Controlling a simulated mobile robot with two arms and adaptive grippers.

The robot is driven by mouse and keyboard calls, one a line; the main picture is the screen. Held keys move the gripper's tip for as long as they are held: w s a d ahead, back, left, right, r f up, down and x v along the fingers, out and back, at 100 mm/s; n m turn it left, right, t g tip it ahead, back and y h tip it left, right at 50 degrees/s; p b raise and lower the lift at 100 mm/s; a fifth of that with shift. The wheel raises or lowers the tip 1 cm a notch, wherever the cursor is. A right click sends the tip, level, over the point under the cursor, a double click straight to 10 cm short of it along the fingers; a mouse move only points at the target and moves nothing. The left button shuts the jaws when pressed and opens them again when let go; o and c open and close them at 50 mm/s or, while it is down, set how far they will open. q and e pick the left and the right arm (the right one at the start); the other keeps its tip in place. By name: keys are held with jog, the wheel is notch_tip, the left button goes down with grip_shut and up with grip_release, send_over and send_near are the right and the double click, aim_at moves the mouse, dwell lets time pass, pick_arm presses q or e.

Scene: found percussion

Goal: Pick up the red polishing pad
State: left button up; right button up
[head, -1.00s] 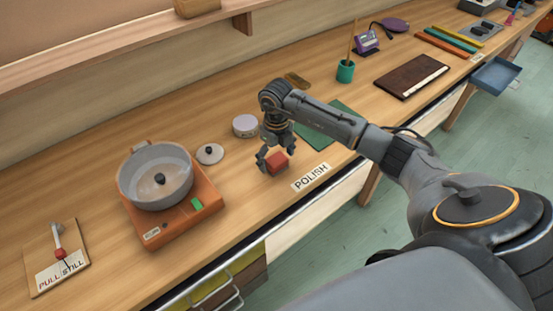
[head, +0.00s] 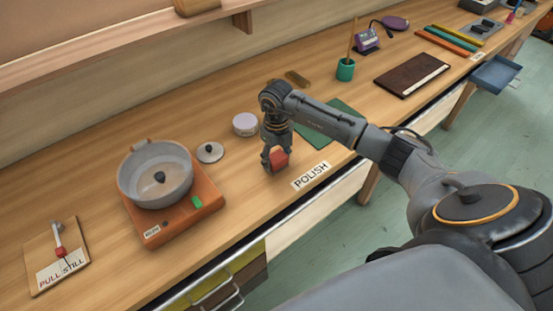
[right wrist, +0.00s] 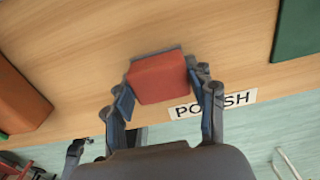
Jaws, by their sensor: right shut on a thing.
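The red polishing pad (head: 279,159) is a small red block near the front edge of the workbench, just left of the "POLISH" label (head: 311,176). My right gripper (head: 273,163) comes down on it from above and is shut on it. In the right wrist view the pad (right wrist: 158,78) sits between the two fingers of the gripper (right wrist: 162,88), one against each side. I cannot tell whether the pad still touches the bench. My left gripper is not in view.
An orange burner (head: 178,216) with a grey pot (head: 156,176) stands to the left. A round tin (head: 245,124) and a small lid (head: 210,153) lie behind. A green mat (head: 345,112) and a dark brown board (head: 411,74) lie to the right. Bare bench surrounds the pad.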

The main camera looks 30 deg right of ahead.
aim_at(277, 158)
jog(key=shift+r, duration=0.3)
jog(key=r+b, duration=0.2)
jog(key=shift+s+r, duration=0.2)
jog(key=shift+r, duration=0.15)
jog(key=s+a+r+b, duration=0.4)
jog(key=s+r, duration=0.5)
jog(key=s, duration=0.4)
jog(key=shift+r, duration=0.25)
jog(key=o, duration=0.7)
jog(key=shift+c, duration=0.2)
jog(key=c, duration=0.5)
jog(key=shift+w, duration=0.1)
